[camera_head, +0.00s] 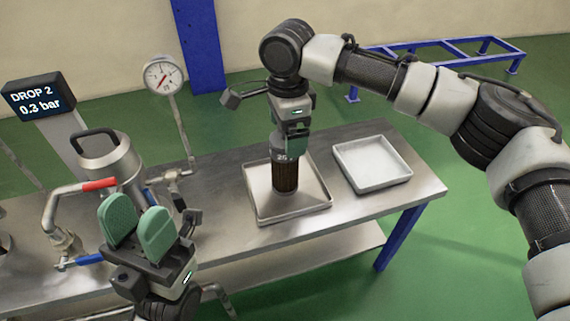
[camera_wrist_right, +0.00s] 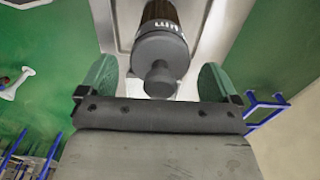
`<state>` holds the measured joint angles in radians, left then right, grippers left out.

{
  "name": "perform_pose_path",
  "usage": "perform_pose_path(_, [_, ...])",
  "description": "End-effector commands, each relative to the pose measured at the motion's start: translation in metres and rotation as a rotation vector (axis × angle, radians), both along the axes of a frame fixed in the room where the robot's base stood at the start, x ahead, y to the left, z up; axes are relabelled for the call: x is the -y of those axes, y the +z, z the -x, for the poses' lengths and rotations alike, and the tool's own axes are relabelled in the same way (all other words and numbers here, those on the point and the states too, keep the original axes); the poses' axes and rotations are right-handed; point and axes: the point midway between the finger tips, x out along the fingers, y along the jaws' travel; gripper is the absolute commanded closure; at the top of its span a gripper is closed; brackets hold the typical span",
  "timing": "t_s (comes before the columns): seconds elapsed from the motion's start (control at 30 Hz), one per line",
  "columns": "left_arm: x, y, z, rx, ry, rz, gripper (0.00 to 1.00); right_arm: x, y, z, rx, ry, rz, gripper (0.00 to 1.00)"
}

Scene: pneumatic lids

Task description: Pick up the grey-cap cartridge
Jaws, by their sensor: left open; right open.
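The grey-cap cartridge (camera_head: 285,178) stands upright in a shallow metal tray (camera_head: 259,211) on the bench. It has a dark brown ribbed body and a dark grey cap with white lettering. My left gripper (camera_head: 138,227) is open and empty, with green pads upward, in front of the bench at the left.
An empty pale tray (camera_head: 372,163) sits right of the cartridge. At the left are a metal housing with a handle (camera_head: 110,159), red-handled (camera_head: 99,184) and blue-handled valves, a pressure gauge (camera_head: 165,76) and a display (camera_head: 39,97) reading "DROP 2 0.3 bar".

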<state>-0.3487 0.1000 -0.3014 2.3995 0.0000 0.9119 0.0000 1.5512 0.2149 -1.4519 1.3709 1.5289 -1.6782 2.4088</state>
Motion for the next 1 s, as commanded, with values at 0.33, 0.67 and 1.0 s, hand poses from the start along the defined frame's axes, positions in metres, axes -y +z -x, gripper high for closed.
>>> perform_pose_path(0.33, [0.0003, -0.0104, -0.0015, -0.01, 0.001, -0.004, 0.57, 0.0003, -0.0199, 0.0003, 0.0, 0.0, 0.001, 0.07])
perform_pose_path(0.67, [0.0005, -0.0105, -0.0017, -0.012, 0.001, -0.004, 0.57, 0.0002, -0.0198, 0.0003, -0.001, 0.0, 0.001, 0.44])
perform_pose_path(1.0, [0.0005, -0.0105, -0.0017, -0.012, 0.0, -0.004, 0.57, 0.0, -0.019, 0.0003, 0.0, 0.0, 0.0, 0.89])
